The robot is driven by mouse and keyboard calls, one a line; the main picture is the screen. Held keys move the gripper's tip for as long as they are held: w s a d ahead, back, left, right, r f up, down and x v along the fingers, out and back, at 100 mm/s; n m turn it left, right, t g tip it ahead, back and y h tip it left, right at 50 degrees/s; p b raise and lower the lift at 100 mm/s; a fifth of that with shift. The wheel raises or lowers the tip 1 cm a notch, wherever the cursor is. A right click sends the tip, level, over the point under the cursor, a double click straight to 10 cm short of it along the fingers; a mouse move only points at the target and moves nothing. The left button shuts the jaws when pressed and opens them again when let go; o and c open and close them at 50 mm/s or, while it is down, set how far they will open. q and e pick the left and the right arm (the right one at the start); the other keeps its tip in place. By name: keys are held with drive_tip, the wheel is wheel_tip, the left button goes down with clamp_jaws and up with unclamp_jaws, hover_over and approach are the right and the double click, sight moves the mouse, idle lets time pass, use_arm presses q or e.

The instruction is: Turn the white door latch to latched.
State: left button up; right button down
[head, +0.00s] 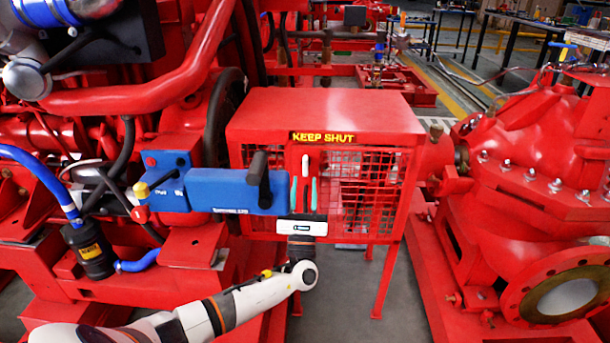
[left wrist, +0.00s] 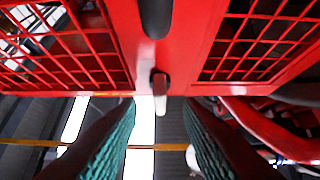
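The white door latch (head: 305,165) is a small pale lever, standing upright on the red mesh-sided cage door, just below the yellow "KEEP SHUT" label (head: 323,137). In the left wrist view the latch (left wrist: 160,92) is on a dark pivot, its length along the picture's vertical. My left gripper (head: 304,181) is open, its green-padded fingers upright just below the latch in the head view. In the left wrist view the gripper (left wrist: 160,104) has its fingers apart on either side, with the latch centred beyond the tips. Contact is not visible. My right gripper is not in view.
A blue box (head: 225,190) with a black lever (head: 258,166) stands left of my left gripper. A dark handle (left wrist: 155,16) is on the door in the wrist view.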

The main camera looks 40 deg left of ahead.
use_arm(q)
drive_tip(key=v, duration=0.8)
drive_tip(key=shift+h, duration=0.3)
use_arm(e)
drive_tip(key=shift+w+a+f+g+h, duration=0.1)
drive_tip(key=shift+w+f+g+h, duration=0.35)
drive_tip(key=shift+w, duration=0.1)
